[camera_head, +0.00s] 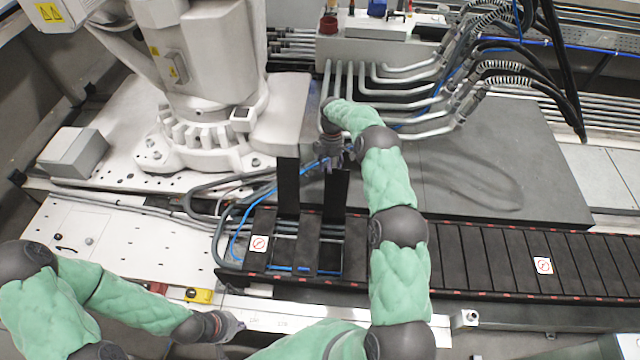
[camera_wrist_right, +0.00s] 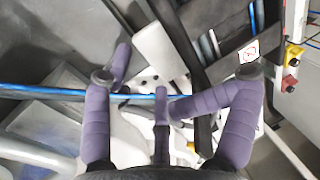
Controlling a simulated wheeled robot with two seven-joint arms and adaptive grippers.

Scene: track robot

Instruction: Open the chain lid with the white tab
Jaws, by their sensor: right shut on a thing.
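The black cable chain (camera_head: 480,258) runs left to right across the middle. A white tab with a red ring sign (camera_head: 259,243) sits on its left end and also shows in the right wrist view (camera_wrist_right: 248,51). Another white tab (camera_head: 543,265) is on the right part. Two black lids stand upright over the open left section, a left lid (camera_head: 288,187) and a right lid (camera_head: 336,192). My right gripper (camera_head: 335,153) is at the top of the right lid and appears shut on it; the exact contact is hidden. My left gripper (camera_head: 226,326) is low near the white ledge, its fingers unclear.
A large white robot arm base (camera_head: 205,140) stands at the left. Blue cable (camera_head: 240,235) and dark hoses run beside the open chain section; blue cable also crosses behind my right fingers (camera_wrist_right: 50,93). Grey pipes (camera_head: 400,100) stand behind. A yellow box (camera_head: 199,295) sits on the front ledge.

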